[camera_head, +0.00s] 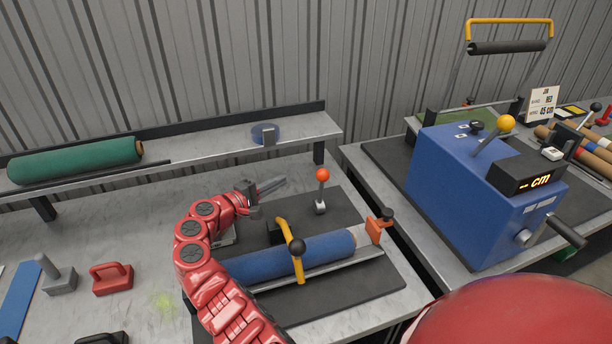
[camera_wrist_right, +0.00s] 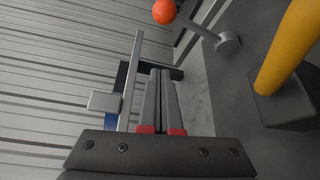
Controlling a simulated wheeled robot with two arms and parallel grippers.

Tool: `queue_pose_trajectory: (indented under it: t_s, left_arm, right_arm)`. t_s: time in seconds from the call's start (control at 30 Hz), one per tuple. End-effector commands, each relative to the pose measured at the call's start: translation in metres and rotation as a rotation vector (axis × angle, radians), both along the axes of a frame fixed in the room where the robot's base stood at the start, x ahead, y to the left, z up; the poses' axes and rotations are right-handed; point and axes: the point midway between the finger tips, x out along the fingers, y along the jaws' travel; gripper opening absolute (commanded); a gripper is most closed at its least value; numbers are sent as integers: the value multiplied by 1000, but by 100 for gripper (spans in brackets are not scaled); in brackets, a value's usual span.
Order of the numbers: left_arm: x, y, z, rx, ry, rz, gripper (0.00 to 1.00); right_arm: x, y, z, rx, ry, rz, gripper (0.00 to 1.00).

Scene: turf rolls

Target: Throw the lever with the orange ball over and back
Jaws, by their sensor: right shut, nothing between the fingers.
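The lever with the orange ball (camera_head: 322,175) stands on the dark mat, its thin rod rising nearly upright from a small grey base (camera_head: 320,208). My right gripper (camera_head: 272,186) is left of the lever, shut and empty, its fingers pointing towards the lever's side but apart from it. In the right wrist view the shut fingers (camera_wrist_right: 160,102) show in the middle, with the orange ball (camera_wrist_right: 164,11) beyond them at the top and the lever's base (camera_wrist_right: 228,42) to the right. My left gripper is not in view.
A blue roll (camera_head: 325,250) lies in a cradle in front of the lever, under a yellow arm (camera_head: 283,235) with a black knob. A blue machine (camera_head: 450,190) with a yellow-ball lever stands right. A shelf (camera_head: 215,138) with a green roll (camera_head: 75,160) runs behind.

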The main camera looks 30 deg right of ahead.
Motion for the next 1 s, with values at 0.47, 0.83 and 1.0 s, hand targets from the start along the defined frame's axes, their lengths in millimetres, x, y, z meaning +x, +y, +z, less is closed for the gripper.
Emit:
queue_pose_trajectory:
  t_s: [0.47,0.83,1.0]
  left_arm:
    - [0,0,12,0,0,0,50]
    - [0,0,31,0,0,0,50]
    - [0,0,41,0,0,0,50]
  right_arm:
    - [17,-72,-7,3,2,-7,0]
    - [9,-94,-4,-4,1,0,0]
    - [-4,-95,-1,-6,-2,-5,0]
